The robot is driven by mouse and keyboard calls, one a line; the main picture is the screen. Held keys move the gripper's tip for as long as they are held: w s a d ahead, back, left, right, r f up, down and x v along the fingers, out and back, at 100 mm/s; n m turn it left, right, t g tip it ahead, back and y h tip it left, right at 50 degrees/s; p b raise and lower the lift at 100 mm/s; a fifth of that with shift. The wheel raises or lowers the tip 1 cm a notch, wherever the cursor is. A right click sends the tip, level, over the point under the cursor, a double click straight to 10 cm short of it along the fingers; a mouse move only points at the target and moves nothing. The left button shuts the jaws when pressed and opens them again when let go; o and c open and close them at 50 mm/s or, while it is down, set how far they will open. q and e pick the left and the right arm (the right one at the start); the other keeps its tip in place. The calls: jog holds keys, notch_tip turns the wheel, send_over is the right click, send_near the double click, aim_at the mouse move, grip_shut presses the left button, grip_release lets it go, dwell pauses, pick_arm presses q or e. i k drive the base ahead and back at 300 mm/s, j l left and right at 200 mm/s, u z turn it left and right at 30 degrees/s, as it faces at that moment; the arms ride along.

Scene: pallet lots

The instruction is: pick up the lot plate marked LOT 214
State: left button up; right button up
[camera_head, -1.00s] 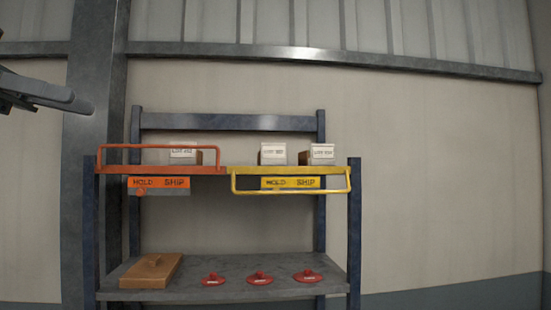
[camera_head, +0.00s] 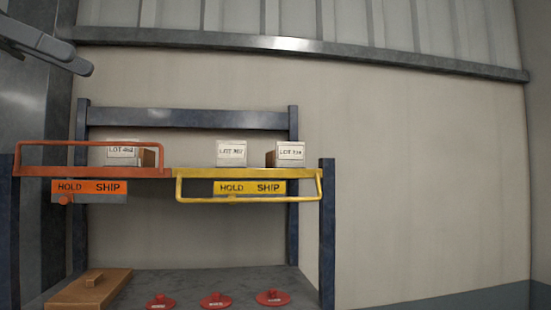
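Three red round plates with knobs and small white labels lie on the lower shelf: a left one (camera_head: 161,301), a middle one (camera_head: 216,300) and a right one (camera_head: 273,297). Their labels are too small to read, so I cannot tell which is LOT 214. Three boxes with white LOT labels stand on the upper level: left (camera_head: 123,151), middle (camera_head: 231,152) and right (camera_head: 290,152). Their numbers are not clear. My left gripper (camera_head: 72,60) is at the top left, high above the plates and away from them. Its opening is unclear. My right gripper is out of view.
An orange rail frame (camera_head: 92,173) and a yellow one (camera_head: 249,201) carry HOLD/SHIP signs above the lower shelf (camera_head: 210,280). A brown wooden block (camera_head: 85,291) lies left of the plates. Blue posts (camera_head: 327,235) flank the rack. Bare wall is to the right.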

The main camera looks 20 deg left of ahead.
aim_at(288, 155)
jog(key=i, duration=1.45)
